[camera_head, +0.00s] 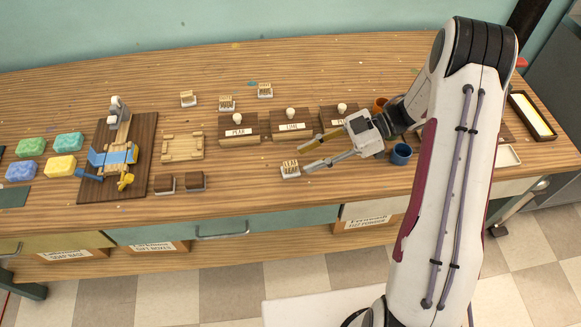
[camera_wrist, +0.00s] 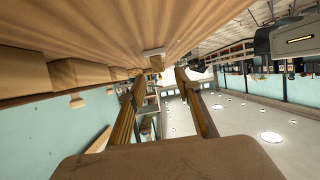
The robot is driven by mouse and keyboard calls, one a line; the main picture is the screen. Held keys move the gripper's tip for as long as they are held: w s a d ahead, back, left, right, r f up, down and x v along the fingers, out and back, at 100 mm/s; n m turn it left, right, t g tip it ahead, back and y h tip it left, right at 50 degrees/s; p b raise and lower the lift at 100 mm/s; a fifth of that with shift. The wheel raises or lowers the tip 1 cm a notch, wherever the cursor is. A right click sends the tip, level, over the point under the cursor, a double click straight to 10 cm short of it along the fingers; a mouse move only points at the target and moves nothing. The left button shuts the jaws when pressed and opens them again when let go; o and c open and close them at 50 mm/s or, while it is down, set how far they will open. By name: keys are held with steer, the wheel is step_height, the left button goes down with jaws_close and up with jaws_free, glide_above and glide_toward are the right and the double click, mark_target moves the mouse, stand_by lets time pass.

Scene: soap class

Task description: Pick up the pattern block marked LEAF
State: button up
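The pattern block marked LEAF (camera_head: 290,170) is a small white-based block with a light wooden, lettered top. It stands upright on the wooden table near the front edge, in the middle of the head view. My gripper (camera_head: 305,158) is open and empty, reaching in from the right with its fingers pointing left. Its fingertips are close to the right of the block; whether they touch it I cannot tell.
Wooden boxes with white knobs, one marked LIME (camera_head: 292,127), stand behind my gripper. Other small blocks (camera_head: 227,103) are further back. A wooden frame (camera_head: 183,147) and two dark brown blocks (camera_head: 195,181) lie left. A blue cup (camera_head: 401,154) stands right, near my arm.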

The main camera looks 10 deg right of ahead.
mark_target(294, 163)
steer(key=shift+x, duration=2.6)
steer(key=shift+w+d+f, duration=0.1)
steer(key=shift+f, duration=0.1)
jaws_close()
